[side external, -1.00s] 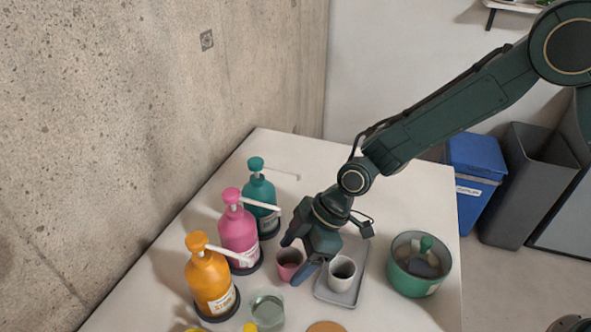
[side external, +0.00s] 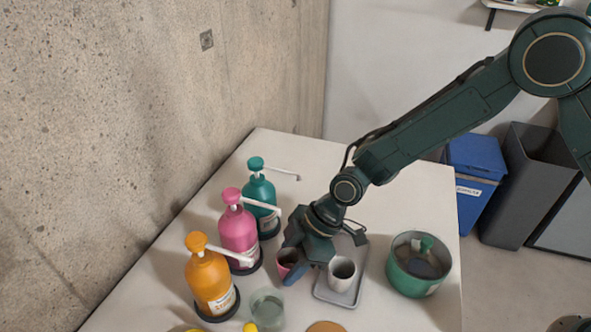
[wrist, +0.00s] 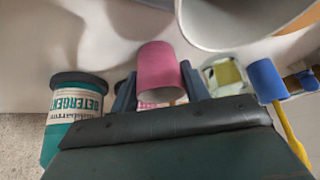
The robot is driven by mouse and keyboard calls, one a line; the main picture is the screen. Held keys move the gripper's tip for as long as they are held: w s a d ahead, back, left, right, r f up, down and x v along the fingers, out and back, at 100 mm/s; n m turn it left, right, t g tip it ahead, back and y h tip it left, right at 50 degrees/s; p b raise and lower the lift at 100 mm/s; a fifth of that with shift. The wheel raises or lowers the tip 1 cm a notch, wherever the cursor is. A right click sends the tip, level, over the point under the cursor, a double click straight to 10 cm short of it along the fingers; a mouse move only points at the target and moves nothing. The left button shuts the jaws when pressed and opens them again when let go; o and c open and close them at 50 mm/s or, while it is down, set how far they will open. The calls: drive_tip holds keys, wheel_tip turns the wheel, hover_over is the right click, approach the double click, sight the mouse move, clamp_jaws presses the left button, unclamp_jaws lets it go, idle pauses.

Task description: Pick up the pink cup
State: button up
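The pink cup (side external: 286,258) stands upright on the white table, between the pink pump bottle and the grey tray. My gripper (side external: 290,266) is low at the cup, with one finger on its far side and one on its near side, hiding part of it. In the wrist view the pink cup (wrist: 160,66) lies between the two spread fingers, with my gripper (wrist: 159,90) open around it. A small gap seems to show beside the cup; contact is not clear.
A light grey cup (side external: 341,273) on a grey tray (side external: 335,299) stands close on the right. Orange (side external: 210,280), pink (side external: 238,232) and teal (side external: 259,193) pump bottles line the left. A clear glass (side external: 267,306) is in front; a green pot (side external: 417,267) is farther right.

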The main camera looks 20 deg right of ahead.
drive_tip(key=shift+r, duration=0.15)
drive_tip(key=shift+c, duration=0.5)
drive_tip(key=shift+r, duration=0.4)
drive_tip(key=shift+d+r, duration=0.1)
drive_tip(key=shift+d, duration=0.1)
drive_tip(key=d, duration=0.3)
drive_tip(key=shift+s+d, duration=0.2)
drive_tip(key=shift+s, duration=0.15)
wheel_tip(320, 180, up, 14)
drive_tip(key=shift+d, duration=0.15)
drive_tip(key=d+r, duration=0.5)
drive_tip(key=d, duration=0.4)
drive_tip(key=shift+d+r, duration=0.15)
drive_tip(key=shift+r, duration=0.05)
